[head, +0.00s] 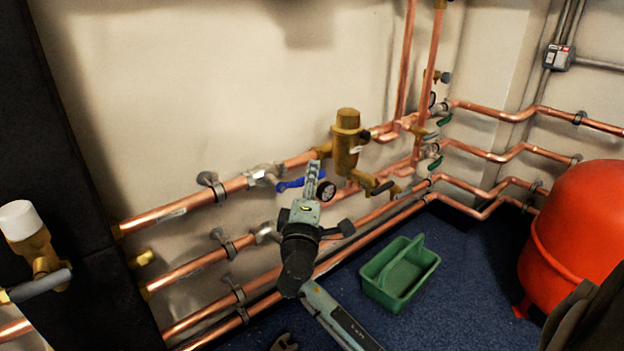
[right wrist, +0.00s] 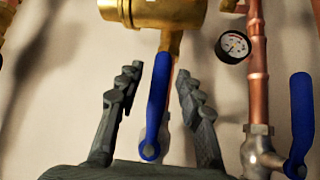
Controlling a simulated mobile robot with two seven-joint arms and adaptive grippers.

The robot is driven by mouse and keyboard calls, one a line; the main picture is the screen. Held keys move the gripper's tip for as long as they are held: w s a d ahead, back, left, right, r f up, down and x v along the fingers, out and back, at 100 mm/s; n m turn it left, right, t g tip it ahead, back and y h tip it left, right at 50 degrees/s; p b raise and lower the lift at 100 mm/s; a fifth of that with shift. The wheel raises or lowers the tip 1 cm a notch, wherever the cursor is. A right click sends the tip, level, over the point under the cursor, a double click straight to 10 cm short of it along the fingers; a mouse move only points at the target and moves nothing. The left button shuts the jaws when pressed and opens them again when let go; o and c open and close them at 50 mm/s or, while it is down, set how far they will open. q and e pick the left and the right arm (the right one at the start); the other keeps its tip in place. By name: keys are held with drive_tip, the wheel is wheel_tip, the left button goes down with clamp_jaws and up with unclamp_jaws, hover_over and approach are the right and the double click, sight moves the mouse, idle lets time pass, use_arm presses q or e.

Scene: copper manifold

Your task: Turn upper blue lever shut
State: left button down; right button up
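In the head view a blue lever (head: 290,184) sits on a silver valve on the upper copper pipe. My right gripper (head: 313,176) is in front of the wall, just right of it, partly hiding that area. In the right wrist view my right gripper (right wrist: 157,92) is open, with one finger on each side of a blue lever (right wrist: 157,105), apart from it. A second blue lever (right wrist: 301,115) is at the right on a silver valve. I cannot tell which of the two is the upper one. A dark claw-like shape at the bottom of the head view may be my left gripper (head: 285,342).
A brass body (head: 347,145) and a round gauge (head: 326,190) are right of my gripper. Copper pipes run along the wall above and below. A green caddy (head: 400,272) stands on the blue floor, and a red tank (head: 580,230) stands at the right.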

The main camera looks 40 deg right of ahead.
drive_tip(key=shift+w+d, duration=0.25)
clamp_jaws()
idle(0.3)
